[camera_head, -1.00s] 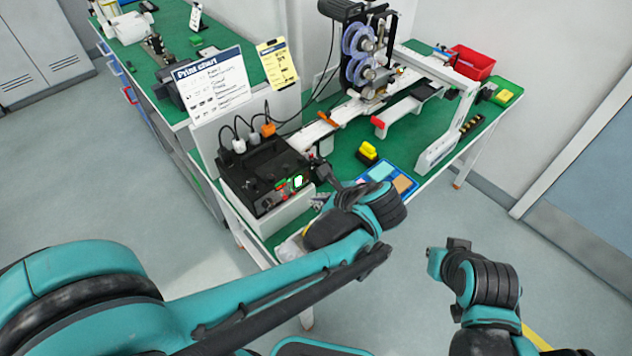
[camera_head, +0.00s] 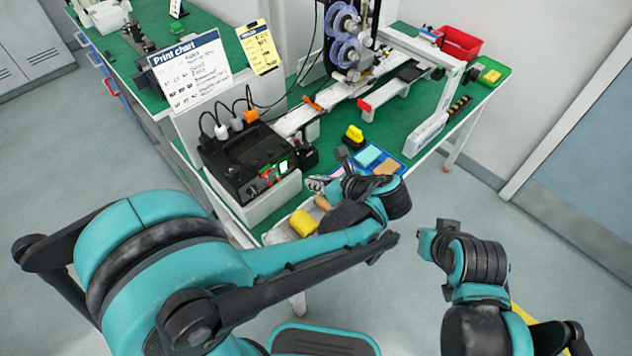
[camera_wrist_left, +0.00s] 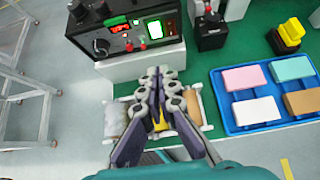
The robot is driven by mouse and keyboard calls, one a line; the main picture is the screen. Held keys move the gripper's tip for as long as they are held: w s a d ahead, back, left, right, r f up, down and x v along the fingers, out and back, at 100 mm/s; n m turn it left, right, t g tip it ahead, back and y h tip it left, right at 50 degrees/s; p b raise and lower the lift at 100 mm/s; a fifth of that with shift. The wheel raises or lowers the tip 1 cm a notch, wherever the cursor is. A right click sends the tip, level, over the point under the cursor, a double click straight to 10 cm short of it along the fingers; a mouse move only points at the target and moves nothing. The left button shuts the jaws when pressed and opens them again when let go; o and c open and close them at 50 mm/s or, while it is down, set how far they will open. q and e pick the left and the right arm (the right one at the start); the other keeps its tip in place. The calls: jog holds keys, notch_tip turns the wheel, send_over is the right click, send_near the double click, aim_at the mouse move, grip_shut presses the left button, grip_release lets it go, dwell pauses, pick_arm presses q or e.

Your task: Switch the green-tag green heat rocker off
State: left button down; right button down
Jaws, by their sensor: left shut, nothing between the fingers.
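The black control box (camera_head: 245,160) stands on a white base at the near left end of the green bench. In the left wrist view its front panel (camera_wrist_left: 115,32) has a red display, a black knob, small red-lit controls and a bright green-white screen (camera_wrist_left: 155,29). A small green mark (camera_wrist_left: 136,22) shows left of the screen; I cannot tell whether it is the green-tag rocker, or its position. My left gripper (camera_head: 316,184) is shut and empty, in front of the box and apart from it. Its fingertips (camera_wrist_left: 160,73) point toward the panel. My right gripper (camera_head: 430,240) hangs off the bench; its fingers are unclear.
A tray (camera_head: 272,236) with a yellow block and rolls lies below the left gripper. A blue tray (camera_head: 401,163) with coloured pads and a black-yellow piece (camera_head: 354,138) lie to the right. A small black unit (camera_wrist_left: 210,32) stands beside the box. Filament spools (camera_head: 345,35) stand behind.

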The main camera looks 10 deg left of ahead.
aim_at(285, 167)
pick_arm(q)
jog(key=w+a+f+b, duration=0.1)
jog(key=a, duration=0.1)
jog(key=w+a+f+b, duration=0.1)
jog(key=w+a, duration=0.1)
jog(key=w+a+f+b, duration=0.1)
jog(key=w+a, duration=0.1)
jog(key=shift+a+f, duration=0.2)
jog(key=shift+f, duration=0.1)
jog(key=shift+w+a+r, duration=0.15)
jog(key=shift+w+a, duration=0.15)
jog(key=shift+w+a+r+h+p, duration=0.15)
jog(key=shift+a+r+h+p, duration=0.25)
jog(key=shift+p, duration=0.55)
jog(key=shift+f+g, duration=0.25)
jog(key=shift+g, duration=0.05)
jog(key=shift+d, duration=0.1)
jog(key=shift+r, duration=0.1)
